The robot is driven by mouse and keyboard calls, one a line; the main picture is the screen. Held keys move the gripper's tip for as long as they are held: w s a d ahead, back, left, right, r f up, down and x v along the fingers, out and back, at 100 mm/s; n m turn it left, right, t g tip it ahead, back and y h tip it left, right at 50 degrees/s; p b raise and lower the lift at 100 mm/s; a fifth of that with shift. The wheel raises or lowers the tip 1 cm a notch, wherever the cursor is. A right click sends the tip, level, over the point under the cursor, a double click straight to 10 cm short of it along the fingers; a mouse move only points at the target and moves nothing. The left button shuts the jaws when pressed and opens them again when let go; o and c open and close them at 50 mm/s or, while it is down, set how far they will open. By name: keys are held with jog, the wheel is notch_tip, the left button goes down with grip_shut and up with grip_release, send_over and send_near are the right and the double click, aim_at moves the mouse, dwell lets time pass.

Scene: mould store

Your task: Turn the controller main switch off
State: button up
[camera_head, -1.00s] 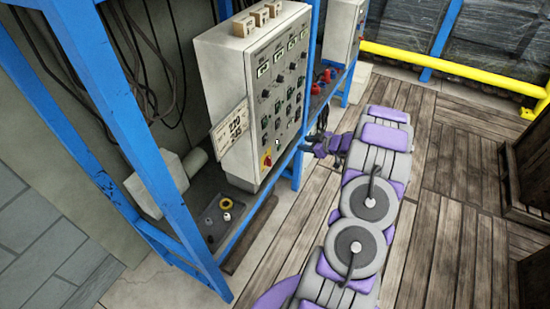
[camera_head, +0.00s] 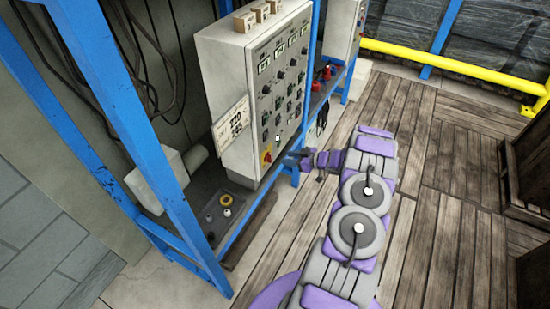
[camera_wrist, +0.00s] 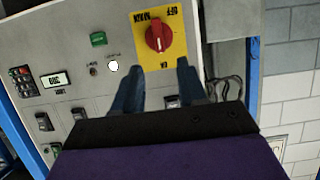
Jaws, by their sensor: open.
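The controller main switch is a red rotary knob (camera_wrist: 158,36) on a yellow plate (camera_wrist: 178,22). In the wrist view it is at the top, with upside-down lettering. Its ridge runs roughly up and down in that picture. In the head view the switch (camera_head: 266,157) sits at the lower corner of the grey controller cabinet's (camera_head: 228,90) front. My gripper (camera_wrist: 160,68) is open and empty. Its two fingers point at the panel, with the knob between and beyond their tips, apart from them. In the head view my gripper (camera_head: 303,158) is just right of the switch.
A green button (camera_wrist: 98,39), a white round lamp (camera_wrist: 113,66) and several black switches are near the knob. A paper sign (camera_head: 231,122) hangs on the cabinet's side. A blue frame post (camera_head: 140,150) stands at left.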

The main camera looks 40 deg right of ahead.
aim_at(269, 158)
jog(key=x, duration=0.7)
jog(key=shift+w+b, duration=0.35)
jog(key=shift+b, duration=0.05)
jog(key=shift+f, duration=0.15)
grip_shut()
